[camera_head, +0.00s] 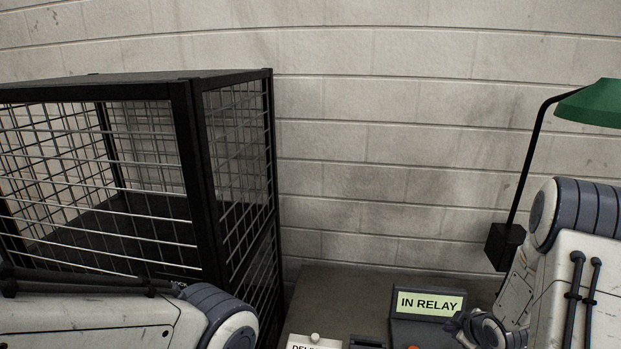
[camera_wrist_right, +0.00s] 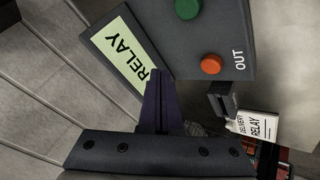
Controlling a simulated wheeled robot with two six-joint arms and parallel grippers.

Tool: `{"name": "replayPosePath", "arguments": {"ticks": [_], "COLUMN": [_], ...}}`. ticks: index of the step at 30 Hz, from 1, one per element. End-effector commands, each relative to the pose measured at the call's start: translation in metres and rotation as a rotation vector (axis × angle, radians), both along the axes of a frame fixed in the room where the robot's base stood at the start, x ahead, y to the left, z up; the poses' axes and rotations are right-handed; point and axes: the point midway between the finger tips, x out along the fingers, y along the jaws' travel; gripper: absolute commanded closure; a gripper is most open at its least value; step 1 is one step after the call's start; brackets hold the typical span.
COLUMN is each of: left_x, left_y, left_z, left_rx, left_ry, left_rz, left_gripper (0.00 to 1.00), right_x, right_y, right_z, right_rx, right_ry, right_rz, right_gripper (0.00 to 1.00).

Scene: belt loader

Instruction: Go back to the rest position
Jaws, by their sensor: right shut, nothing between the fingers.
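My right gripper (camera_head: 456,326) is at the lower right in the head view, just in front of the dark control box with the lit "IN RELAY" sign (camera_head: 427,303). In the right wrist view its dark fingers (camera_wrist_right: 160,95) are together with nothing between them. They overlap the lower edge of the sign (camera_wrist_right: 125,60) in that view; I cannot tell whether they touch it. The box also carries a green button (camera_wrist_right: 187,8) and an orange-red button (camera_wrist_right: 211,64) marked "OUT". My left arm shows at the lower left of the head view, but its gripper is out of frame.
A black wire-mesh cage (camera_head: 190,160) stands at the left. A green lamp (camera_head: 592,103) on a black arm is at the right. A white "DELIVERY RELAY" label (camera_wrist_right: 258,125) is beside the control box. The grey bench top (camera_head: 340,292) behind is bare, against a block wall.

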Motion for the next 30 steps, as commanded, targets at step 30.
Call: {"name": "replayPosePath", "arguments": {"ticks": [30], "left_x": [0.0], "left_y": [0.0], "left_z": [-0.07], "left_rx": [0.0], "left_ry": [0.0], "left_rz": [0.005], "left_gripper": [0.5], "right_x": [-0.285], "right_y": [0.343], "right_z": [0.107], "right_rx": [0.163], "right_ry": [0.716], "right_rz": [-0.073], "right_gripper": [1.0]}}
